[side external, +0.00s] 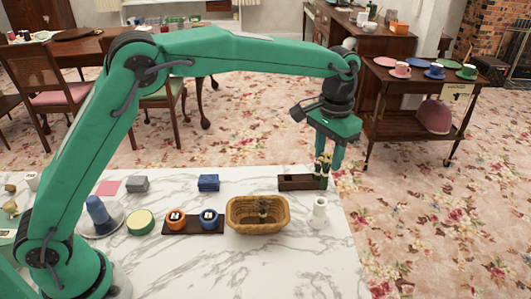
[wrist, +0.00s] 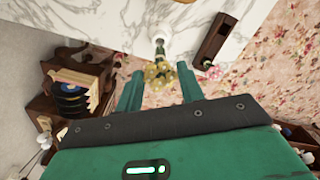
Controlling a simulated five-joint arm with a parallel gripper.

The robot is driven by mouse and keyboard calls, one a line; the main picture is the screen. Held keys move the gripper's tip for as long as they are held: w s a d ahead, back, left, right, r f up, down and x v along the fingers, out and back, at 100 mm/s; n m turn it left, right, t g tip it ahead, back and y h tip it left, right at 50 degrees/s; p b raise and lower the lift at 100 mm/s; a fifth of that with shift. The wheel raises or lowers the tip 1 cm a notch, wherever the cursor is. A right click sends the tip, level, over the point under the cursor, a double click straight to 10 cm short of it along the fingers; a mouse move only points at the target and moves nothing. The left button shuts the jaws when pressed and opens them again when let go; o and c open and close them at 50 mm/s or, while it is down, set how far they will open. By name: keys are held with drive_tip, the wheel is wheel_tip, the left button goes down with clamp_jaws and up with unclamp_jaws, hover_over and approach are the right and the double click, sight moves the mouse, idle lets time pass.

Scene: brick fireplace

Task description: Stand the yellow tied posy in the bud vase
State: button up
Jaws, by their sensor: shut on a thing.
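The yellow tied posy (wrist: 158,74) has round yellow heads and a green stem, and lies between my fingers in the wrist view. My gripper (side external: 328,168) points down and is shut on it, above the right end of the marble table. The white bud vase (side external: 319,214) stands upright near the table's right edge; it also shows beyond the posy in the wrist view (wrist: 158,33). In the side view the held flowers are higher than the vase mouth. The stem's lower end overlaps the vase in the wrist view; I cannot tell the exact gap.
A dark wooden block (side external: 296,182) stands behind the vase, with a pink posy (wrist: 213,72) at its end in the wrist view. A wicker basket (side external: 257,215) sits left of the vase. A blue block (side external: 208,183) and a dark tray (side external: 191,226) lie farther left.

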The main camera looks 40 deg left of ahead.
sight(323, 188)
drive_tip(key=shift+f, duration=1.6)
drive_tip(key=shift+f, duration=2.55)
idle(1.0)
drive_tip(key=o, duration=0.9)
drive_tip(key=shift+r, duration=0.15)
drive_tip(key=shift+r, duration=3.75)
